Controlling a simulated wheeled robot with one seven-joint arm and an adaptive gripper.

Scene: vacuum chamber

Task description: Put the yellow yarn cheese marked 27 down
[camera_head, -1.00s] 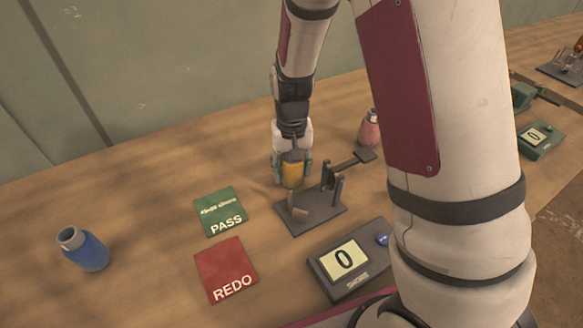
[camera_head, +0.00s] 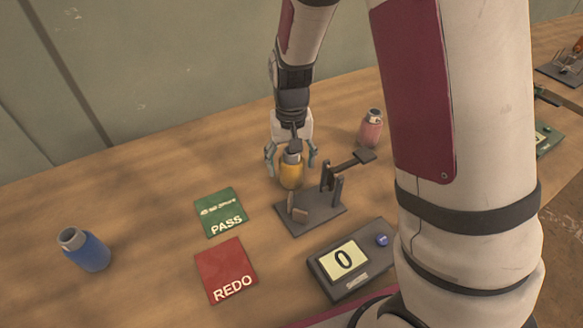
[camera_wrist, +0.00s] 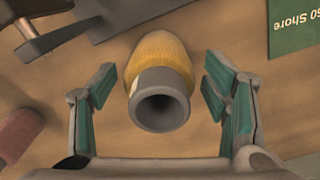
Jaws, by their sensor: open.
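In the wrist view my gripper (camera_wrist: 161,100) has a finger on each side, with a clear gap to the cheese. The number 27 is not visible in these frames.
The dark stand (camera_head: 318,216) with a lever is close in front. A green PASS card (camera_head: 221,211), red REDO card (camera_head: 227,270) and blue cheese (camera_head: 86,251) lie left. A pink cheese (camera_head: 370,129) stands behind right. A display box (camera_head: 347,262) reading 0 is at front.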

